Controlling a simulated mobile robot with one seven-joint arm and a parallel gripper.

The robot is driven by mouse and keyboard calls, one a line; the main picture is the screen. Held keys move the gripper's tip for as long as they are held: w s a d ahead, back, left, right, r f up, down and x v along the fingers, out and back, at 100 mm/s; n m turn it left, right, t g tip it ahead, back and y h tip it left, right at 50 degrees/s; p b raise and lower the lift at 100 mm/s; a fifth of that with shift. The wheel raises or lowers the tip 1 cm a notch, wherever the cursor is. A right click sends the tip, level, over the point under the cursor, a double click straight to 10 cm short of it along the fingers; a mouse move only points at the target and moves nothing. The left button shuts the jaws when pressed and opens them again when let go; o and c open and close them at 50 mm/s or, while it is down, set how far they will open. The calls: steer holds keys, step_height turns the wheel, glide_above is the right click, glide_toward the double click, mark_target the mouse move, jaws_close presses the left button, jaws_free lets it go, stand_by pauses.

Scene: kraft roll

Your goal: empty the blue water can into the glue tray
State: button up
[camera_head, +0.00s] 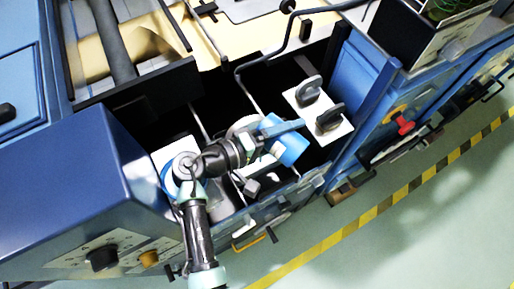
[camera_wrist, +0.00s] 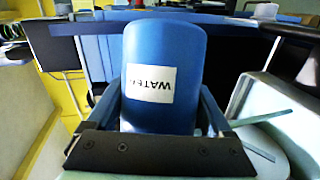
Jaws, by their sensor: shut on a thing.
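The blue water can (camera_head: 291,150) is in my gripper (camera_head: 276,137), over the dark open bay of the machine. In the wrist view the can (camera_wrist: 164,50) fills the middle, between the two fingers of my gripper (camera_wrist: 163,108). Its white label reads WATER and appears upside down in that view. The can's mouth and any water are hidden. A pale, open-looking container (camera_wrist: 258,97) stands right of the can in the wrist view, with a thin rod across it; I cannot tell for sure that it is the glue tray. The can looks apart from it.
A white plate with two dark grey upright pieces (camera_head: 318,108) is right of the can. A blue cabinet with knobs (camera_head: 75,190) stands left, and a blue frame post (camera_head: 362,85) right. A dark bent pipe (camera_head: 285,45) crosses behind. Green floor with a yellow-black stripe (camera_head: 400,190) is open at lower right.

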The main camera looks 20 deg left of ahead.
steer(key=shift+a+r+n+h+p, duration=0.15)
steer(key=shift+r+n+h+p, duration=0.15)
steer(key=shift+r+n+p, duration=0.6)
steer(key=shift+w+a+r, duration=0.1)
steer(key=shift+a+r, duration=0.05)
steer(key=shift+r, duration=0.15)
stand_by(0.6)
